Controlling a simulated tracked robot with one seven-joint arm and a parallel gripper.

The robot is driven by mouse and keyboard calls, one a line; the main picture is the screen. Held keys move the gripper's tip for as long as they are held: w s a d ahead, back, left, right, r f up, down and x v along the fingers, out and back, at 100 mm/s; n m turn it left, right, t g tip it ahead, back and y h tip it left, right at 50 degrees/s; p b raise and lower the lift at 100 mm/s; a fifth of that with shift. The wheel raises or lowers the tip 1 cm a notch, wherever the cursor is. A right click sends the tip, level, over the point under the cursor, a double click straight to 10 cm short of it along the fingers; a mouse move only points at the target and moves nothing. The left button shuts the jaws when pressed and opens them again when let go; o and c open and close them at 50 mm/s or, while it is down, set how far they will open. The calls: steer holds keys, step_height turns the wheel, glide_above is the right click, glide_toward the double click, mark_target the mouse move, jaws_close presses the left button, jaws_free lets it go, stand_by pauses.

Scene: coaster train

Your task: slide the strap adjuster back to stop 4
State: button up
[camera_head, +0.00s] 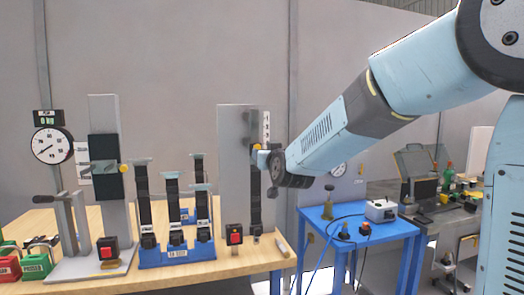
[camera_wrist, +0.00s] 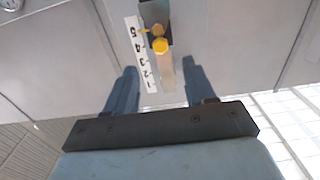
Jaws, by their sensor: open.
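The strap adjuster has a yellow knob (camera_wrist: 160,46) on a dark slide in the wrist view. A small yellow pointer (camera_wrist: 146,31) sticks out toward the white scale (camera_wrist: 140,55), near the 5. The scale reads 5 to 1 from top to bottom in that view. My gripper (camera_wrist: 159,66) is open. Its two blue fingers stand on either side of the slide's line, a little below the knob in the picture. In the head view, the yellow knob (camera_head: 257,147) shows beside my gripper (camera_head: 262,155), which partly hides the slide. I cannot tell whether a finger touches the knob.
The slide's grey panel (camera_head: 235,160) stands on a wooden table (camera_head: 215,268). To its left are a blue rack (camera_head: 177,254) of upright straps, another tall panel with a yellow knob (camera_head: 123,168), and a dial gauge (camera_head: 52,145). A blue table (camera_head: 375,232) stands at right.

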steer(key=x, duration=0.8)
steer(key=shift+w, duration=0.15)
steer(key=shift+c, duration=0.3)
jaws_close()
